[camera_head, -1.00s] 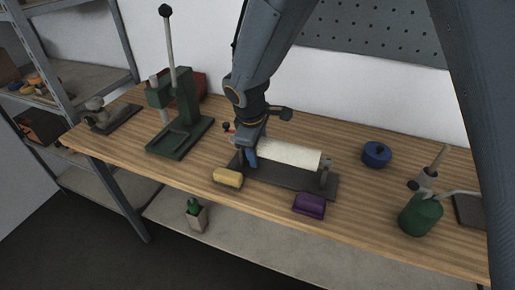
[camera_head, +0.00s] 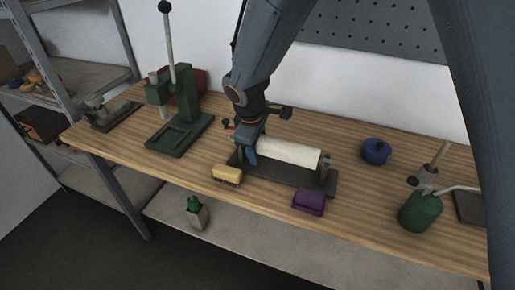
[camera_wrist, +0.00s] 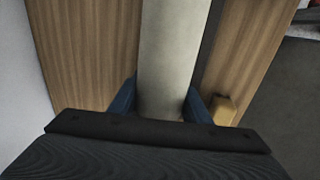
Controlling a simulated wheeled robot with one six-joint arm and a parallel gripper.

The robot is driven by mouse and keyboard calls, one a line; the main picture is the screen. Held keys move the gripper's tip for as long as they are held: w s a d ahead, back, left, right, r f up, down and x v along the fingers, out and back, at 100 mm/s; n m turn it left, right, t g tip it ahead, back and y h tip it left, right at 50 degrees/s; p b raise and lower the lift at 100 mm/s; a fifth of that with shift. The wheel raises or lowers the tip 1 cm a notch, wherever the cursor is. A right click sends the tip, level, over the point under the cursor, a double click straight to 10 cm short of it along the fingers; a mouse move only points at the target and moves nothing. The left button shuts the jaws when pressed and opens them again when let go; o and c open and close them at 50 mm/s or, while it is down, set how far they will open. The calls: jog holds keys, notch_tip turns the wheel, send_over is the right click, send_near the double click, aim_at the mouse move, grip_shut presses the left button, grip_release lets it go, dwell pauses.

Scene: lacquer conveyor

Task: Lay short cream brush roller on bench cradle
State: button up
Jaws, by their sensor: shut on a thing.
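The short cream brush roller (camera_head: 290,152) lies lengthwise over the dark bench cradle (camera_head: 285,175) in the head view. Its right end is at the cradle's right upright (camera_head: 325,165). My gripper (camera_head: 251,152) is shut on the roller near its left end. In the wrist view the roller (camera_wrist: 167,50) runs up the picture between the two blue fingers (camera_wrist: 160,103). My gripper hides the roller's left end and the cradle's left upright, so I cannot tell how that end sits.
A yellow brush (camera_head: 228,174) and a purple block (camera_head: 308,201) lie in front of the cradle. A blue round tin (camera_head: 376,151) is behind right, a green can (camera_head: 420,211) further right. A green press (camera_head: 182,120) stands left. A pegboard wall is behind.

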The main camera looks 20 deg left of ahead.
jog(key=shift+s+d+f, duration=0.2)
jog(key=shift+s+f, duration=0.1)
jog(key=shift+f, duration=0.45)
jog(key=o, duration=1.5)
jog(key=shift+c, duration=0.2)
jog(key=shift+r, duration=0.15)
jog(key=shift+a+r+p, duration=0.25)
jog(key=shift+r+p, duration=0.2)
jog(key=shift+p, duration=0.15)
jog(key=shift+c, duration=0.4)
jog(key=shift+o, duration=0.4)
jog(key=p+v, duration=0.4)
jog(key=v, duration=0.1)
jog(key=w+p+v, duration=0.1)
jog(key=v, duration=0.2)
jog(key=shift+d+r+p, duration=0.1)
jog(key=shift+r+p, duration=0.1)
jog(key=shift+p, duration=0.2)
